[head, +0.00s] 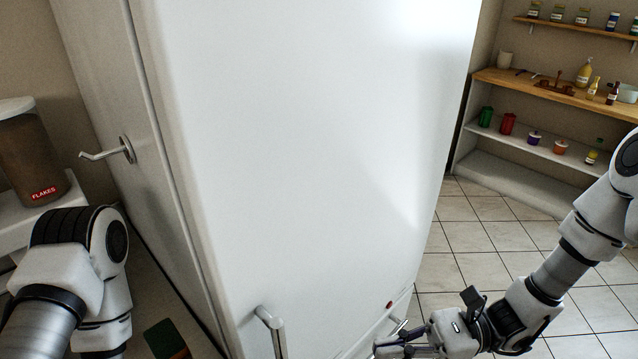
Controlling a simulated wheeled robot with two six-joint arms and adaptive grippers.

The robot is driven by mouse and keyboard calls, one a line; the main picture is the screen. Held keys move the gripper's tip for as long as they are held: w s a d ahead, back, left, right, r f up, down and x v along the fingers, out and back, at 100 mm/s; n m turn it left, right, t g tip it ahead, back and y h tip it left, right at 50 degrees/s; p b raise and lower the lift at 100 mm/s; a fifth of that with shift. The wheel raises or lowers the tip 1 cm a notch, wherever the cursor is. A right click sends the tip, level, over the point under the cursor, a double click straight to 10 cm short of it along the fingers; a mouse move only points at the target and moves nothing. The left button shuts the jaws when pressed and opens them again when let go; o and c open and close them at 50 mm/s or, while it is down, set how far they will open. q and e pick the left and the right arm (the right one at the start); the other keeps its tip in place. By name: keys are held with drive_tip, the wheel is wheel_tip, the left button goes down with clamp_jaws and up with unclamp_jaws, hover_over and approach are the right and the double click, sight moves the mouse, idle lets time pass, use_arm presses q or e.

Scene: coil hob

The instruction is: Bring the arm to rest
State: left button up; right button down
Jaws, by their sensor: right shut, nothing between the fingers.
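My right gripper (405,346) is low in the head view, right of centre, at the end of my right arm that comes in from the right. Its fingers are shut with nothing seen between them, and part of it is cut off by the bottom edge. It is near the lower right edge of the white fridge-like cabinet (310,130); I cannot tell whether it touches it. My left arm shows at the lower left, but its gripper is not in view.
A metal handle (268,322) sticks out low on the cabinet front. A lever handle (108,151) is on the left. A flakes container (32,150) stands at far left. Shelves (545,150) with jars and bottles are at the back right. The tiled floor (490,235) there is clear.

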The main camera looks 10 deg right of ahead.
drive_tip(key=s+a+f+n+g+h+b, duration=0.1)
drive_tip(key=s+f+n+g+h, duration=0.35)
drive_tip(key=s+f, duration=0.9)
drive_tip(key=s+d+f+n+g+h, duration=0.5)
drive_tip(key=s+d+f+h, duration=0.2)
drive_tip(key=s+h, duration=0.25)
drive_tip(key=w+d+f+n+t+h, duration=0.2)
drive_tip(key=d+f+n+t+h, duration=0.25)
drive_tip(key=f, duration=0.25)
drive_tip(key=w+f+n+t, duration=0.2)
drive_tip(key=w+t, duration=0.4)
drive_tip(key=w, duration=0.4)
drive_tip(key=shift+w+d+f+n+y+b, duration=0.25)
drive_tip(key=shift+d+n+y+b, duration=0.1)
drive_tip(key=shift+n, duration=0.15)
